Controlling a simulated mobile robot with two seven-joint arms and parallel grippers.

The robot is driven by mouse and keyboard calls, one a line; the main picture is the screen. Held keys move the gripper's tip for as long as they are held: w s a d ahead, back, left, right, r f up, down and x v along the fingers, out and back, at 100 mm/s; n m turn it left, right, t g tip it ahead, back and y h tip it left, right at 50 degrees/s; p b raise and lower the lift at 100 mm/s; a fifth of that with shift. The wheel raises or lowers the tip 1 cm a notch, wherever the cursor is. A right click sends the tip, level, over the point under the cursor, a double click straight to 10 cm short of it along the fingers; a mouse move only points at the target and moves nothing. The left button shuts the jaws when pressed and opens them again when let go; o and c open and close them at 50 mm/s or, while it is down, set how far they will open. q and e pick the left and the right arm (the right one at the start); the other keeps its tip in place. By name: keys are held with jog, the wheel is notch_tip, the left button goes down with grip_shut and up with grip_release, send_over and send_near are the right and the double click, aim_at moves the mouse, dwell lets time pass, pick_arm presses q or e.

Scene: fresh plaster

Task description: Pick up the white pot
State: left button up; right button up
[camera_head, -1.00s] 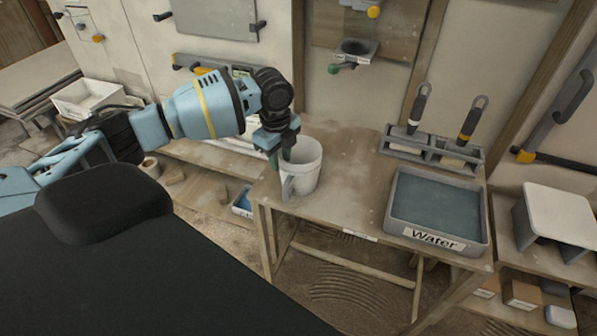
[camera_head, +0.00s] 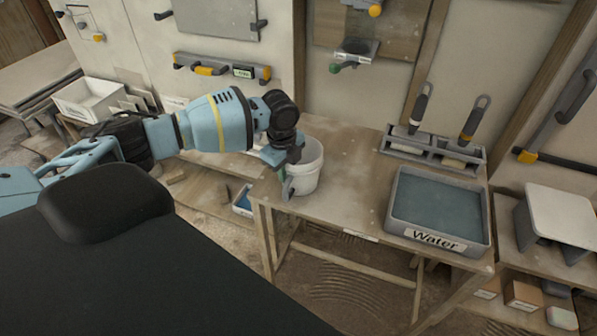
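The white pot (camera_head: 309,172) stands upright on the left end of the wooden table (camera_head: 345,195). My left gripper (camera_head: 286,184) is at the pot's left front side, with a grey finger pointing down in front of the pot's wall. It overlaps the pot's left edge in the picture. I cannot tell whether the finger touches the pot, or whether the gripper is open or shut. The wrist hides part of the rim. My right gripper is not in view.
A grey tray labelled Water (camera_head: 438,205) stands on the table's right side. Behind it a grey rack (camera_head: 432,150) holds two handled tools. The table's middle is clear. A white bin (camera_head: 88,98) is at the far left, and a white stool-like stand (camera_head: 560,215) at the right.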

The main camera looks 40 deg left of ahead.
pick_arm(q)
grip_shut()
jog(key=shift+r, duration=0.15)
